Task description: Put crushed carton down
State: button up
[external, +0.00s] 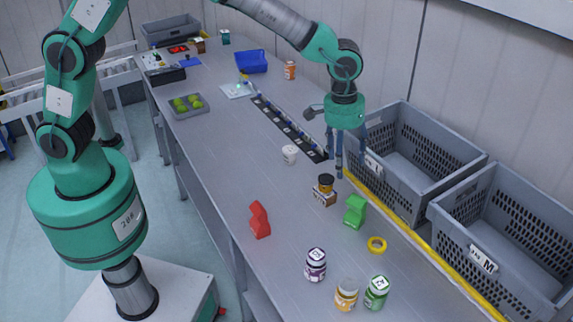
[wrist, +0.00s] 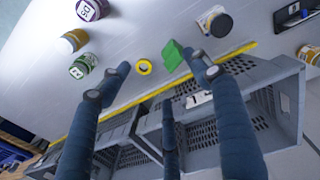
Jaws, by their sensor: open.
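I cannot tell for certain which thing is the crushed carton. A bent green block-like piece (external: 355,211) stands on the grey table by the yellow edge strip, and a similar red piece (external: 259,220) stands to its left. In the wrist view the green piece (wrist: 173,56) appears between the far ends of my fingers, close to the right one. My gripper (external: 346,163) hangs fingers down over the table's right side, behind the green piece. Its fingers (wrist: 166,78) are spread, and nothing is seen held between them.
Two grey crates (external: 440,182) (external: 535,215) stand along the right edge.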

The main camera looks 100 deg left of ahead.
jog(key=s+d+r+m+t, duration=0.1)
jog(key=s+d+r+m, duration=0.15)
jog(key=s+r, duration=0.35)
jog(key=s+d+r+m, duration=0.1)
jog(key=s+d+r, duration=0.3)
jog(key=s+r, duration=0.3)
jog(key=s+d+r+m+t, duration=0.1)
jog(key=s+d+r, duration=0.3)
jog(key=s+r, duration=0.2)
jog(key=s+d+m+t, duration=0.1)
jog(key=s+d+m, duration=0.2)
jog(key=s, duration=1.1)
jog(key=s+d+r+m+t, duration=0.1)
jog(key=s+d+m, duration=0.2)
jog(key=s, duration=1.1)
jog(key=shift+d+r+t, duration=0.25)
jog(key=shift+d+t, duration=0.05)
jog(key=shift+d, duration=0.05)
jog(key=shift+f+m, duration=0.1)
jog(key=shift+m, duration=0.15)
notch_tip(320, 180, down, 5)
jog(key=b, duration=0.5)
jog(key=shift+f, duration=0.1)
